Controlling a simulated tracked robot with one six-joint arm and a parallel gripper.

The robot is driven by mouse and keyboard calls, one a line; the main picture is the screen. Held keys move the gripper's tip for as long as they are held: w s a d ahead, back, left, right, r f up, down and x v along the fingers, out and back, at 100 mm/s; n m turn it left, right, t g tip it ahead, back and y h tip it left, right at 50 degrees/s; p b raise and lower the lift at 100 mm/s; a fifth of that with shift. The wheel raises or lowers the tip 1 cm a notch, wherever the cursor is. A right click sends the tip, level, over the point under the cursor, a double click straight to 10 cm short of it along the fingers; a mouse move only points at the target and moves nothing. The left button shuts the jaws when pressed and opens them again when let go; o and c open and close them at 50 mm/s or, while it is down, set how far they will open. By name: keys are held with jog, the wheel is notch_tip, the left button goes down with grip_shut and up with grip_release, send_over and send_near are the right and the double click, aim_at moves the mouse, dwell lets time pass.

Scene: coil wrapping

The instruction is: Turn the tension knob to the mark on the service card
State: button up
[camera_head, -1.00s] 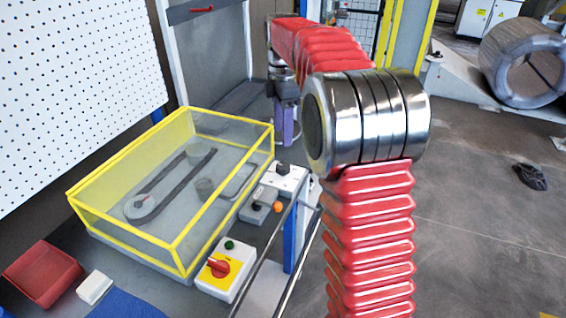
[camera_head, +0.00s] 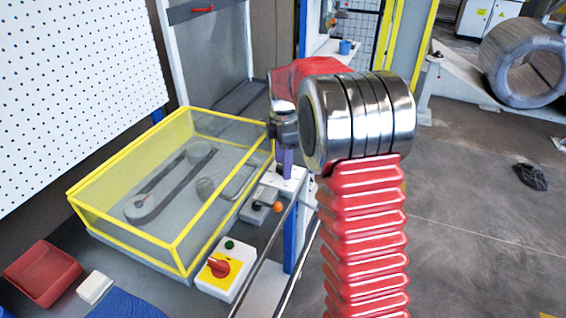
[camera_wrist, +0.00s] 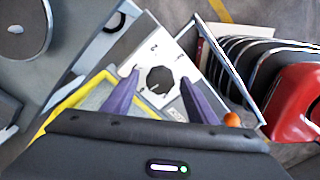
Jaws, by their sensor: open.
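The tension knob is a dark, faceted round knob (camera_wrist: 159,80) on a pale plate (camera_wrist: 140,55) in the wrist view. My gripper (camera_wrist: 158,88) is open, with one purple finger on each side of the knob as seen from the wrist; I cannot tell whether they touch it. In the head view my gripper (camera_head: 287,165) points down over the white knob box (camera_head: 290,185) and hides the knob. Small marks show on the plate near the knob but are too small to read. I cannot make out the service card for certain.
A yellow-framed clear guard (camera_head: 175,190) covers a belt drive left of my gripper. A grey block with an orange ball (camera_head: 277,207) and a red rotary switch box (camera_head: 222,268) stand in front. A red bin (camera_head: 42,272) sits at lower left.

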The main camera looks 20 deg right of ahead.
jog(key=shift+c, duration=0.6)
jog(key=c, duration=0.9)
jog(key=shift+m, duration=0.3)
